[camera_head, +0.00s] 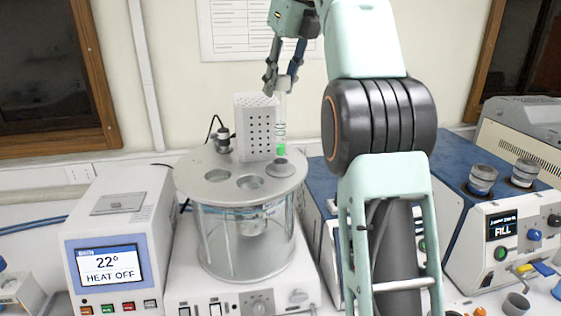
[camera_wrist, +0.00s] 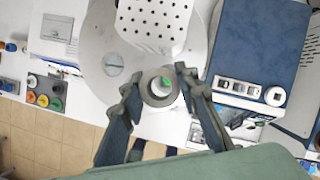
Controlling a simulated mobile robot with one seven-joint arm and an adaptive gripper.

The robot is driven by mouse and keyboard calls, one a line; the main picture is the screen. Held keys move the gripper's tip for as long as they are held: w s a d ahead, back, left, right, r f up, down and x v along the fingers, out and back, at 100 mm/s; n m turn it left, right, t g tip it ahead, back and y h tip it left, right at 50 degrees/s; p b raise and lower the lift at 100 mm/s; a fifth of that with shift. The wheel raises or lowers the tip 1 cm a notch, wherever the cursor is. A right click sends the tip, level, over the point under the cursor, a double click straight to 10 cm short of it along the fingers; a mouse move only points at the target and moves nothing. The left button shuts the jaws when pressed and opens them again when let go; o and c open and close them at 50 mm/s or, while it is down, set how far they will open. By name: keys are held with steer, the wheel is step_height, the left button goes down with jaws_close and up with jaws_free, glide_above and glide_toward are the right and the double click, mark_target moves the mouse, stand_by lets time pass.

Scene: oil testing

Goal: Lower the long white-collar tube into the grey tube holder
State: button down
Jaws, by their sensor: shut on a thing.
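The long clear tube (camera_head: 281,130) has a white collar (camera_head: 284,84) at its top and green near its lower end. My gripper (camera_head: 281,80) is shut on the collar and holds the tube about upright. The grey tube holder (camera_head: 280,168) sits on the right of the round metal lid. The tube's lower end is just above or at the holder's top; I cannot tell whether it touches. In the wrist view my gripper (camera_wrist: 158,84) has its fingers either side of the tube (camera_wrist: 160,82), seen end-on, with the grey holder (camera_wrist: 150,98) showing around it.
A white perforated box (camera_head: 257,127) stands just left of the tube on the metal lid (camera_head: 200,172). The lid has open round holes, and a dark fitting (camera_head: 223,140) stands at its back left. A heater unit (camera_head: 115,245) is at left and a blue-topped machine (camera_head: 318,195) at right.

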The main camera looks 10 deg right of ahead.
mark_target(280, 145)
steer(key=shift+f, duration=0.1)
stand_by(0.5)
steer(key=shift+f+b, duration=1.1)
steer(key=shift+f, duration=0.35)
steer(key=shift+f+b, duration=1.4)
steer(key=shift+f, duration=0.7)
steer(key=shift+f+b, duration=1.35)
steer(key=shift+f, duration=0.65)
steer(key=shift+f+b, duration=1.25)
steer(key=shift+f, duration=0.7)
